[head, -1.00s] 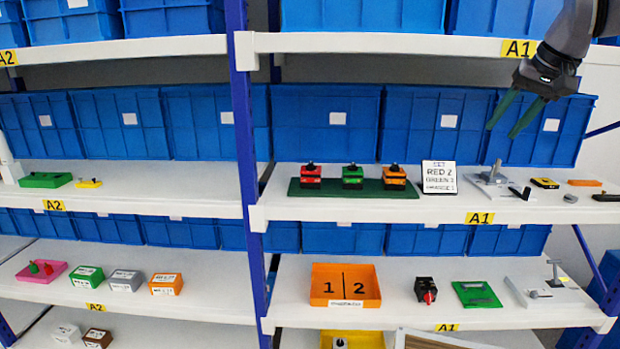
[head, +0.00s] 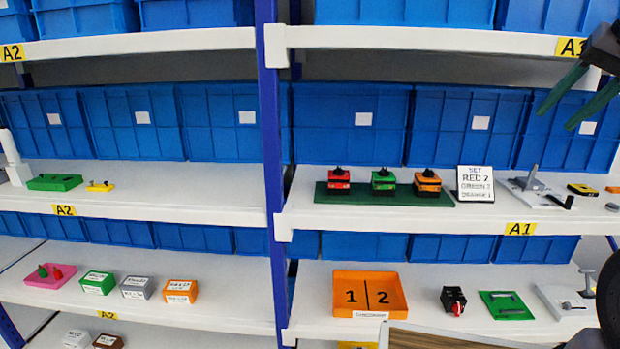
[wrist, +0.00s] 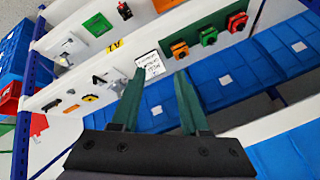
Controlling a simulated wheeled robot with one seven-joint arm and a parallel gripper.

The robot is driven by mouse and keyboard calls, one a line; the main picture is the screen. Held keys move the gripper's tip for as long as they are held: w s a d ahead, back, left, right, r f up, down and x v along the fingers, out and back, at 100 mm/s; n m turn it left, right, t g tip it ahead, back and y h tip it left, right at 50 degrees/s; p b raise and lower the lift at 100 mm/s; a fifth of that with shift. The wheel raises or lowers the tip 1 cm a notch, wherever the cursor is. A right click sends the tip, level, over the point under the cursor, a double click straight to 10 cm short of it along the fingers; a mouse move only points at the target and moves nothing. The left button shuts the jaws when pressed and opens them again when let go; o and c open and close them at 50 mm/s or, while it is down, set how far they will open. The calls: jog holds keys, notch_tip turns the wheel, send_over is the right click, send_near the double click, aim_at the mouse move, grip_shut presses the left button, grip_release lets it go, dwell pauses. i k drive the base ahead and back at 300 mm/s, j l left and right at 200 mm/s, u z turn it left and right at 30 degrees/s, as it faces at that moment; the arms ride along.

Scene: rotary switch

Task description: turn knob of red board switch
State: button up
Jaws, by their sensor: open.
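The red board switch (head: 339,184) stands at the left end of a dark green board (head: 385,195) on the middle right shelf. It has a black knob (head: 338,171) on top; which way the knob points is too small to tell. A green switch (head: 383,183) and an orange switch (head: 427,186) stand beside it. In the wrist view the red switch (wrist: 237,22) shows near the top. My gripper (head: 570,108) is open and empty at the upper right, in front of the blue bins and apart from the switches. Its green fingers also show in the wrist view (wrist: 155,90).
A sign (head: 475,184) reading "SET RED 2", with smaller lines for green and orange, stands right of the board. A grey device (head: 530,186) is further right. A blue post (head: 272,150) divides the shelves. An orange tray (head: 370,293) marked 1 and 2 sits below.

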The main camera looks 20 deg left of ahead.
aim_at(338, 172)
jog(key=i+j+u, duration=0.2)
jog(key=j, duration=0.3)
jog(key=i+j+u, duration=0.2)
jog(key=i+j, duration=0.2)
jog(key=k+z, duration=0.3)
jog(key=k, duration=0.15)
jog(key=k+l+z, duration=0.25)
jog(key=k, duration=0.2)
jog(key=k+j, duration=0.05)
jog(key=j, duration=0.05)
